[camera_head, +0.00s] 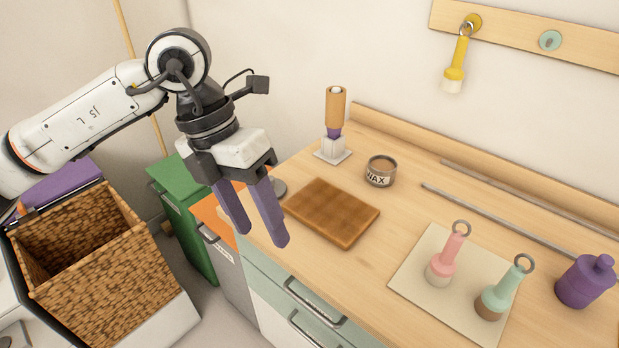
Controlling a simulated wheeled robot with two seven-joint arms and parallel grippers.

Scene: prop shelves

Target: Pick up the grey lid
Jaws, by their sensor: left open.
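The grey lid (280,188) appears to be the small grey disc lying near the left edge of the wooden counter. It is partly hidden behind my left gripper's finger. My left gripper (259,233) has two purple fingers, apart and empty, pointing down. In the picture the fingers overlap the counter's left edge, and the fingertips show lower than the lid. I cannot tell how high they are above it. An open tin labelled WAX (380,172) stands farther right on the counter. My right gripper is not in view.
A brown board (332,212) lies right of the lid. A tan-handled tool (335,115) stands upright on a small base behind. Pink (447,256) and mint (505,285) brushes stand on a pale mat (425,250). A purple bottle (584,284) is at right. A woven basket (80,255) is at left.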

